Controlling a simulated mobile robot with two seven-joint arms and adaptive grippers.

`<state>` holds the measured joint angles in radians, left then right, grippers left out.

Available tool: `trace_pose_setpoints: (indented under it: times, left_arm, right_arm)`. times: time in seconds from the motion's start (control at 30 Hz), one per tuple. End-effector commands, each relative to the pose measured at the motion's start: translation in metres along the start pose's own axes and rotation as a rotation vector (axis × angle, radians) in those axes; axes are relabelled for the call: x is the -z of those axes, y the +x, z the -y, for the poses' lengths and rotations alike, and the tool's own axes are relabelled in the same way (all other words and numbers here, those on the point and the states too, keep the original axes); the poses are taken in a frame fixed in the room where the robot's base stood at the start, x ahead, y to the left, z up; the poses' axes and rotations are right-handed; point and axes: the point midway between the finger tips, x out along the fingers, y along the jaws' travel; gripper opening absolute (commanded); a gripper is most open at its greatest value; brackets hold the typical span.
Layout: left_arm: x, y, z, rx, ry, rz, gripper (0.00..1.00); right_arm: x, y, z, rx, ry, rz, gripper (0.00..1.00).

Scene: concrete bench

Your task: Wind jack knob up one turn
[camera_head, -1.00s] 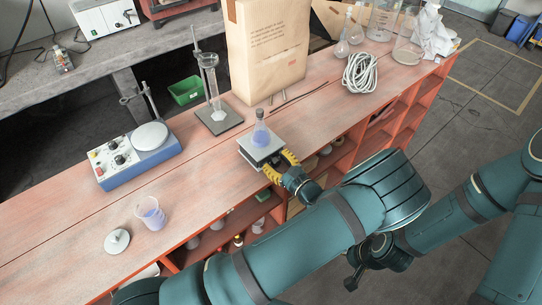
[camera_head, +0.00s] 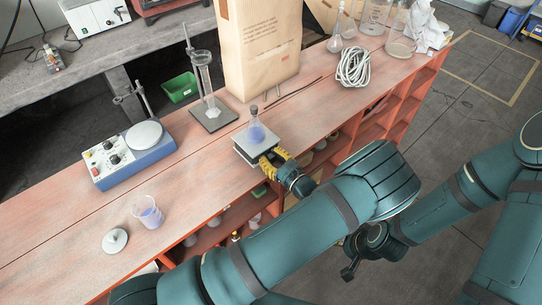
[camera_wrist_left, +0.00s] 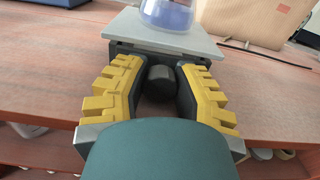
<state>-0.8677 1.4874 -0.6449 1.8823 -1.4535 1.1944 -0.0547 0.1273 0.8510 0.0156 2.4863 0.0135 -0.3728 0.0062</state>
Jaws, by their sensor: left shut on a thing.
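The jack (camera_head: 272,147) stands near the front edge of the red-topped bench, with a flat grey top plate. A stoppered flask of blue liquid (camera_head: 256,133) stands upright on the plate. The flask's lower part and the plate (camera_wrist_left: 125,28) also show in the left wrist view. The dark round jack knob (camera_wrist_left: 161,86) faces my left gripper (camera_head: 270,161). Its yellow-padded fingers (camera_wrist_left: 160,75) are shut on the knob, one on each side. A dark end part of my right arm (camera_head: 350,270) hangs off the bench; its fingers are not clear.
A blue stirrer (camera_head: 130,158), a beaker of blue liquid (camera_head: 148,213) and a white lid-like disc (camera_head: 115,241) lie left. A stand with cylinder (camera_head: 207,95) and a paper bag (camera_head: 262,50) are behind the jack. A coiled rope (camera_head: 353,67) lies right.

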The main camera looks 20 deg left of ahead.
Motion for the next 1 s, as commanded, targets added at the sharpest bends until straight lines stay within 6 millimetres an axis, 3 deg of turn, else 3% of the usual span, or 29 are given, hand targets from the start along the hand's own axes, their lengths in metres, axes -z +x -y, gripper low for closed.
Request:
trace_pose_setpoints:
  times: [0.17,0.2,0.23,0.27,0.7,1.0]
  left_arm:
    - [-0.0017,0.0013,0.0003,-0.001,-0.002,0.006,0.00]
    - [-0.0017,0.0014,0.0003,-0.001,-0.002,0.006,0.33]
    - [-0.0018,0.0013,0.0003,-0.001,-0.003,0.006,0.44]
    - [-0.0017,0.0013,0.0003,-0.001,-0.003,0.006,0.45]
    - [-0.0005,0.0005,0.0003,0.000,-0.009,0.003,0.45]
    - [-0.0004,-0.0043,0.0017,-0.001,-0.130,0.003,0.45]
  right_arm:
    - [0.0000,0.0004,-0.0001,0.000,0.000,0.000,0.78]
    - [0.0000,0.0004,-0.0001,0.000,0.000,0.000,0.78]
    - [0.0000,0.0004,-0.0002,0.000,0.000,0.000,0.78]
    - [0.0000,0.0004,-0.0002,0.000,0.000,0.000,0.78]
    - [-0.0003,0.0010,-0.0003,0.000,0.000,0.000,0.78]
    - [-0.0011,0.0074,-0.0029,0.000,0.000,0.001,0.78]
